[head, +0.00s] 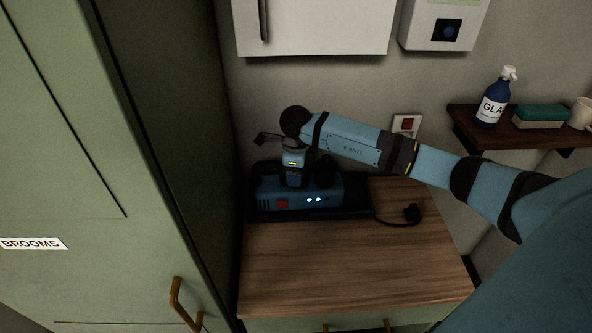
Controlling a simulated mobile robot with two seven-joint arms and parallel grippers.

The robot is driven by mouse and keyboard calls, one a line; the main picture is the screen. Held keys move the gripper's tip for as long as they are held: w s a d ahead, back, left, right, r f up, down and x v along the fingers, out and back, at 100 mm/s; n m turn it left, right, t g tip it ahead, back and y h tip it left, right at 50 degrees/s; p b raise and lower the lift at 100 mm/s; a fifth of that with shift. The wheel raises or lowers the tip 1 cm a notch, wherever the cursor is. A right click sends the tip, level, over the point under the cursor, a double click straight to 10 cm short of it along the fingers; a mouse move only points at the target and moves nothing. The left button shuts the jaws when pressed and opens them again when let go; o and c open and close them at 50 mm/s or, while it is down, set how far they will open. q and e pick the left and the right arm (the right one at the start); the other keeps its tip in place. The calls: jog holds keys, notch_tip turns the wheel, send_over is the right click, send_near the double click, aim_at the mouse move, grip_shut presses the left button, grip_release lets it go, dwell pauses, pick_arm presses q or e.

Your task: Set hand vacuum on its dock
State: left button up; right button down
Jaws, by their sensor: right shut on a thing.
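The hand vacuum (330,188) is a dark blue body with a red patch and two small white lights. It is at the back left of the wooden cabinet top, over the black dock (262,214), whose dark rim shows around its lower edge. I cannot tell from this angle whether it is fully seated. My right gripper (294,181) comes down from above and is shut on the top of the hand vacuum. The gripper and wrist hide part of its upper side. My left gripper is not in view.
A black cord with a plug (412,213) lies right of the dock. The wooden top (345,268) is clear in front. A tall green broom cupboard (60,160) stands close on the left.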

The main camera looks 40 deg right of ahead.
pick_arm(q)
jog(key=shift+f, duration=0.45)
pick_arm(e)
jog(key=shift+f, duration=0.2)
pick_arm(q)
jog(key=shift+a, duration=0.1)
pick_arm(e)
jog(key=shift+c, duration=1.5)
grip_release()
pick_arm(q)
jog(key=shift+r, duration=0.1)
pick_arm(e)
jog(key=shift+s+f, duration=0.1)
notch_tip(320, 180, up, 12)
jog(key=shift+r+b, duration=0.1)
jog(key=shift+b, duration=1.05)
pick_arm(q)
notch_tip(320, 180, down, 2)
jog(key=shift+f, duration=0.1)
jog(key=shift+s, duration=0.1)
